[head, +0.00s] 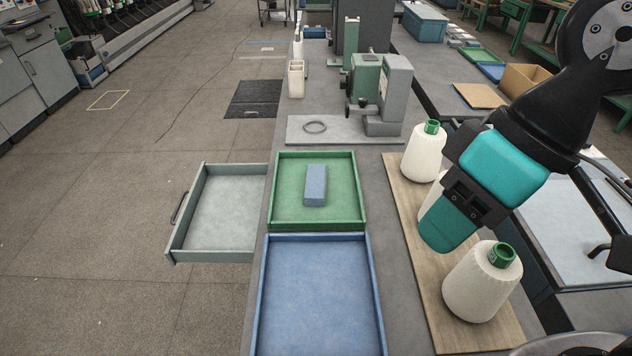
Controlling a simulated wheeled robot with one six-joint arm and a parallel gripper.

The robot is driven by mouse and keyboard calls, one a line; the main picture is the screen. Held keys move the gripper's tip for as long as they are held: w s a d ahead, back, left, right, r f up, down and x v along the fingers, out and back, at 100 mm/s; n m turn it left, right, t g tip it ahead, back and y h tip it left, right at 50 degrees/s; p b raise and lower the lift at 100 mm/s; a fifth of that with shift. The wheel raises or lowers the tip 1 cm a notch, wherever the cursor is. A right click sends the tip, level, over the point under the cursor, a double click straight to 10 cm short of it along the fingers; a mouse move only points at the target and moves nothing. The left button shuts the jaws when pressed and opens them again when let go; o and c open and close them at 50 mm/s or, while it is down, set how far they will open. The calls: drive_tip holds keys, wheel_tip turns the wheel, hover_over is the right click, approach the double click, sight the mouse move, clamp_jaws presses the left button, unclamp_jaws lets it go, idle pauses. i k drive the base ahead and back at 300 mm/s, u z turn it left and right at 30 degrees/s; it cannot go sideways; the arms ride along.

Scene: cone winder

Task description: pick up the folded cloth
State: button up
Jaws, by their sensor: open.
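The folded cloth looks like a small blue-grey block (316,185) lying in the green tray (361,205), near the tray's middle. Nothing touches it but the tray floor. My gripper (449,232) is teal and black, well to the right of the cloth, above the wooden board with the white yarn cones. It is open. Its fingertips are hard to make out from this angle, and it hides part of the middle cone.
The wooden board (410,220) carries white cones with green tops, including a near one (478,288) and a far one (424,155). An empty blue tray (317,300) lies in front of the green tray. An open drawer (228,215) juts out left. A grey-green machine (383,90) stands behind.

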sight(317, 174)
drive_tip(key=u, duration=0.85)
drive_tip(key=k, duration=1.15)
drive_tip(key=u, duration=1.35)
drive_tip(key=i, duration=2.4)
drive_tip(key=z, duration=0.5)
drive_tip(key=i, duration=0.9)
drive_tip(key=z, duration=1.25)
drive_tip(key=i, duration=0.8)
drive_tip(key=z, duration=1.1)
drive_tip(key=i, duration=0.3)
drive_tip(key=z, duration=0.2)
